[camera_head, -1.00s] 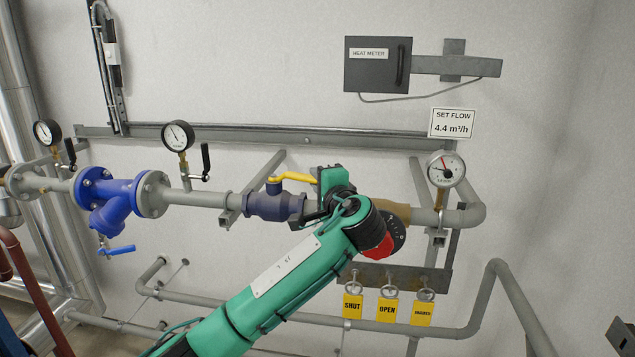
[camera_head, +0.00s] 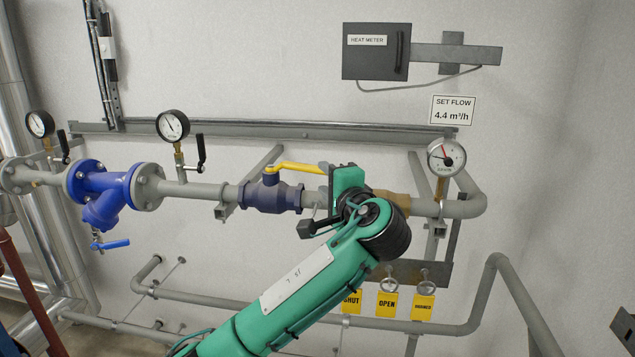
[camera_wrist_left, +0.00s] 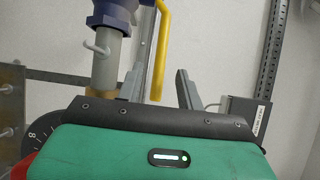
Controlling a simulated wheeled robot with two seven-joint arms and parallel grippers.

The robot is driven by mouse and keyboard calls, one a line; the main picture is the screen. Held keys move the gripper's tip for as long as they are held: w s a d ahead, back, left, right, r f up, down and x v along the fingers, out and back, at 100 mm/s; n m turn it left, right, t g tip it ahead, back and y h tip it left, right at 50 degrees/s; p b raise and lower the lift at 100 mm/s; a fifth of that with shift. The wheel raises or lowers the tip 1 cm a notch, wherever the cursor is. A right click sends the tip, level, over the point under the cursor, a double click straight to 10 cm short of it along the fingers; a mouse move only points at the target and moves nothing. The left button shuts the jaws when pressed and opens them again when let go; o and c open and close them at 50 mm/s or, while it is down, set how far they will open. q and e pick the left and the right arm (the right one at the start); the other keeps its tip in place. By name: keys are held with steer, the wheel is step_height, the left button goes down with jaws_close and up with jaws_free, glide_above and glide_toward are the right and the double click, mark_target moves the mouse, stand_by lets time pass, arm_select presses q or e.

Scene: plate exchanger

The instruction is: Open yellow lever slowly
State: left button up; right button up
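The yellow lever (camera_head: 300,167) lies roughly level above the dark blue valve body (camera_head: 270,196) on the grey pipe. In the left wrist view the lever (camera_wrist_left: 160,50) runs down the picture between my two grey fingers. My left gripper (camera_head: 326,183) is at the lever's free right end. It is open, with a gap showing on both sides of the lever (camera_wrist_left: 160,72). The green gripper body hides part of the pipe to its right. Whether a finger touches the lever cannot be told. My right gripper is not in view.
A blue strainer (camera_head: 105,192) and a black-rimmed gauge (camera_head: 172,125) are on the pipe to the left. A gauge (camera_head: 446,157) stands at right below the SET FLOW sign (camera_head: 452,110). A dial (camera_wrist_left: 40,140) is beside my gripper.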

arm_select(q)
steer(key=b+v, duration=0.2)
steer(key=v, duration=0.5)
